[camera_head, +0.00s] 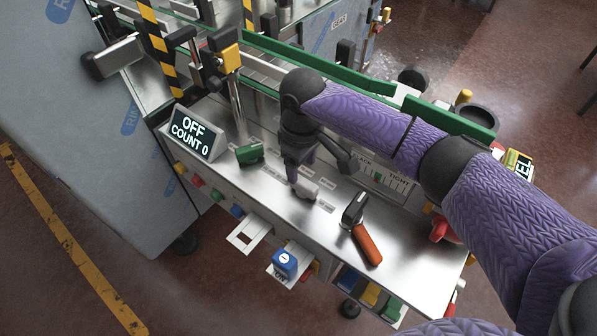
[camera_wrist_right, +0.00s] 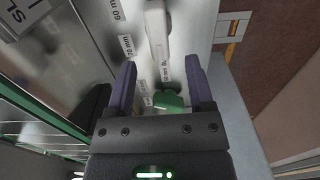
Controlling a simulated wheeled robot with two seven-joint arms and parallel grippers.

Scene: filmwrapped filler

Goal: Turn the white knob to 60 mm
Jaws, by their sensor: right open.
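The white knob (camera_head: 305,190) is a long pale handle on the steel control panel (camera_head: 228,204), just below my right gripper (camera_head: 299,174). In the right wrist view the white knob (camera_wrist_right: 156,32) runs lengthwise ahead of my open right fingers (camera_wrist_right: 160,82), with free space on both sides. I cannot tell which label the knob points at. My left gripper is not in view.
A green knob (camera_head: 250,153) stands left of the white one, and an orange-handled lever (camera_head: 366,243) to its right. A display (camera_head: 193,133) reads OFF, COUNT 0. Coloured buttons line the panel's front. A green rail (camera_head: 318,65) runs behind.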

